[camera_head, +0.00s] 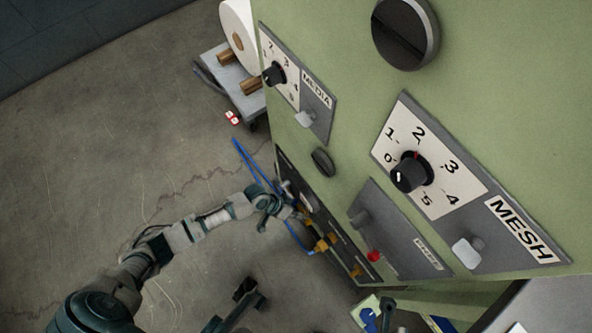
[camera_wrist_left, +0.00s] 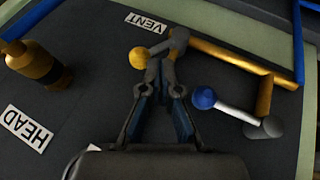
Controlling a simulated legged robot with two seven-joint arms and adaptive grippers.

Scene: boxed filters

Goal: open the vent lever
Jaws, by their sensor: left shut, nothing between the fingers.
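The vent lever has a yellow ball (camera_wrist_left: 138,57) on a short grey arm, below the white VENT label (camera_wrist_left: 147,22) in the left wrist view. The arm runs from the ball to a grey pivot at the end of a brass pipe (camera_wrist_left: 235,60). My left gripper (camera_wrist_left: 162,72) is shut and empty, its fingertips just below the lever's arm and right of the ball. Whether they touch it I cannot tell. In the head view my left gripper (camera_head: 286,208) is at the dark lower panel (camera_head: 318,212), where the lever is too small to make out.
A blue-ball lever (camera_wrist_left: 204,97) is close right of the gripper. A brass fitting (camera_wrist_left: 38,65) and a HEAD label (camera_wrist_left: 26,128) are on the left. The green cabinet (camera_head: 345,70) carries a MESH dial (camera_head: 410,174) above. A cart (camera_head: 232,82) stands behind; floor at left is open.

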